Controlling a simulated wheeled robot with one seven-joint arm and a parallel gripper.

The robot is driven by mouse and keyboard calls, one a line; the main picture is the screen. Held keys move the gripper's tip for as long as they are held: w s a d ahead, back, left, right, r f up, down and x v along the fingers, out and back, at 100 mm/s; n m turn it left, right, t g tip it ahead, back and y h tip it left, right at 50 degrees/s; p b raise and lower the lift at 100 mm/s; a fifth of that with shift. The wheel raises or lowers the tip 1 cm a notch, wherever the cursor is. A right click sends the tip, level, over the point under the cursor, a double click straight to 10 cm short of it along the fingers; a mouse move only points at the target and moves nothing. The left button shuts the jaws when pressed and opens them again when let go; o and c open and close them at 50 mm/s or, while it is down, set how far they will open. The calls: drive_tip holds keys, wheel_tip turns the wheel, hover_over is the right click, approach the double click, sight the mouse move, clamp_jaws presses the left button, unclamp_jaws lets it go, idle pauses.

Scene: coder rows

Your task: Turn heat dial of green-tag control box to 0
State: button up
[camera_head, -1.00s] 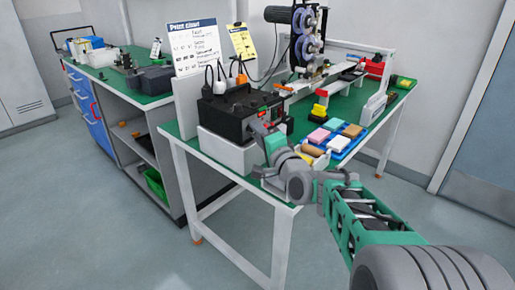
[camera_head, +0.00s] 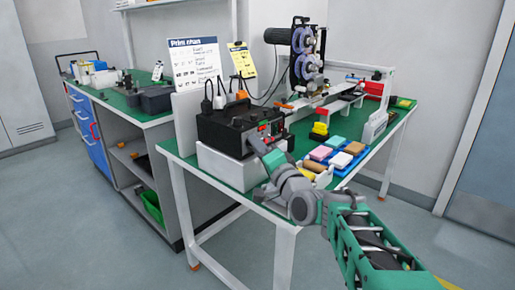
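A black control box (camera_head: 222,132) stands on a white block (camera_head: 222,166) at the near left of the green-topped table. Its front panel (camera_head: 264,130) faces right, with small red and green spots; the dial and tag are too small to make out. My gripper (camera_head: 257,143) is at the front panel's lower part, its end close to or touching the panel. My arm comes in from the lower right. The fingers are too small and partly hidden, so I cannot tell whether they are open or hold anything.
Behind the box are plugs (camera_head: 219,100) with cables and a white instruction board (camera_head: 194,64). A second green-topped bench (camera_head: 110,98) stands at left. Floor in front is free.

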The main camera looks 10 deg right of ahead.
drive_tip(key=shift+o, duration=0.5)
drive_tip(key=shift+s, duration=0.1)
drive_tip(key=v, duration=0.7)
drive_tip(key=shift+s+d+p, duration=0.1)
drive_tip(key=shift+s+p, duration=0.2)
drive_tip(key=shift+s, duration=0.1)
